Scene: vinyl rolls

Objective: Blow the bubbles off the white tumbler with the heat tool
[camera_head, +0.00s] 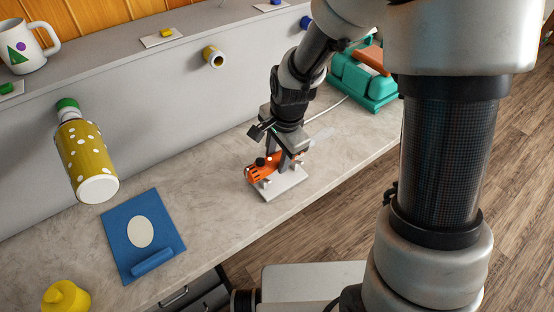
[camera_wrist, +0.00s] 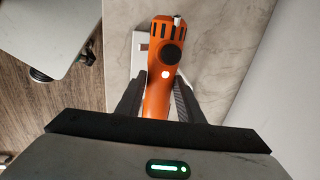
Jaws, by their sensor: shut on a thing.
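The orange heat tool (camera_head: 263,170) is at the white stand (camera_head: 287,187) on the counter. It also shows in the wrist view (camera_wrist: 157,92), with a black round knob and dark vents at its far end. My gripper (camera_head: 279,160) is shut on the tool, with one dark finger on each side of its body in the wrist view (camera_wrist: 158,90). I cannot tell whether the tool still touches the stand. A tumbler (camera_head: 86,160) with a white end face, a mustard-yellow wrap and white round spots sits tilted against the grey back wall at the left, with a green part at its far end.
A blue mat (camera_head: 118,232) with a white oval and blue roll lies on the counter (camera_head: 205,205). A yellow object (camera_head: 66,297) is at lower left. A teal case (camera_head: 362,83) stands behind my arm. A white mug (camera_head: 22,48) is on the ledge. Counter between mat and stand is clear.

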